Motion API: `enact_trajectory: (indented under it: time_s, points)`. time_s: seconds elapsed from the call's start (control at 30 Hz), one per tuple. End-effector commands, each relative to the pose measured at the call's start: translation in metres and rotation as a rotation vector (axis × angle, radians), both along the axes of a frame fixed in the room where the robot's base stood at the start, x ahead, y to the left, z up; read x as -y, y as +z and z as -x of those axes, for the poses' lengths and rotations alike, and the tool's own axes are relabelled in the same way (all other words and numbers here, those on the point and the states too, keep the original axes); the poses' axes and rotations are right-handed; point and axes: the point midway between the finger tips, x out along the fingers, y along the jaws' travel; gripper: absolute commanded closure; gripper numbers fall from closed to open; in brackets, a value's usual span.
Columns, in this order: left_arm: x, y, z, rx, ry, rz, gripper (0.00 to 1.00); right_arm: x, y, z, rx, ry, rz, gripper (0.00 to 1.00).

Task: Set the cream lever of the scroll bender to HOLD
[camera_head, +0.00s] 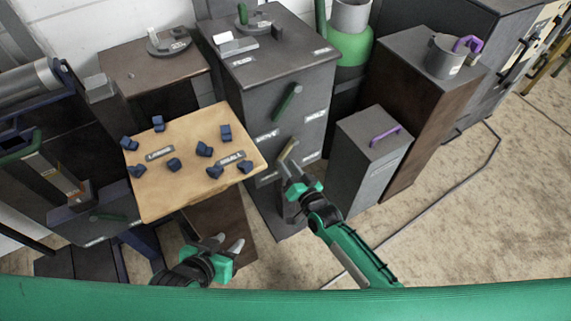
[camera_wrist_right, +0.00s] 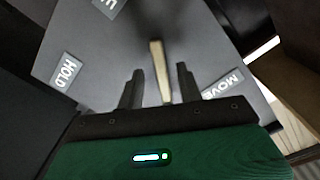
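The cream lever (camera_head: 287,150) is on the front of the grey scroll bender cabinet (camera_head: 290,75), low down. In the right wrist view the lever (camera_wrist_right: 160,70) stands between a HOLD label (camera_wrist_right: 66,70) on the left and a MOVE label (camera_wrist_right: 222,85) on the right. My right gripper (camera_wrist_right: 158,86) is open, with one finger on each side of the lever's near end and gaps showing. In the head view my right gripper (camera_head: 292,180) is just below the lever. My left gripper (camera_head: 228,241) is open and empty below the wooden board.
A green lever (camera_head: 287,102) is higher on the same cabinet front. The wooden board (camera_head: 195,185) with several dark blue pieces is at the left. A grey box with a purple handle (camera_head: 384,137) stands close to the right. Bare floor lies at the lower right.

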Motion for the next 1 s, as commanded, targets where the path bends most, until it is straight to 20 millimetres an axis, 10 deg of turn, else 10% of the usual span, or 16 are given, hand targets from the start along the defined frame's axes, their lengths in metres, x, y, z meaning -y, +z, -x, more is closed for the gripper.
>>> enact_trajectory:
  time_s: [0.5,0.7,1.0]
  points:
    - [0.006,0.0,-0.003,0.041,-0.005,0.023,0.64,-0.01,0.0,-0.017,-0.001,0.001,0.0,0.64]
    - [0.006,0.0,-0.003,0.04,-0.005,0.022,0.64,-0.01,0.0,-0.017,0.0,0.001,0.001,1.0]
    - [0.006,0.0,-0.003,0.039,-0.005,0.021,0.64,-0.009,0.0,-0.017,0.003,0.001,0.007,1.0]
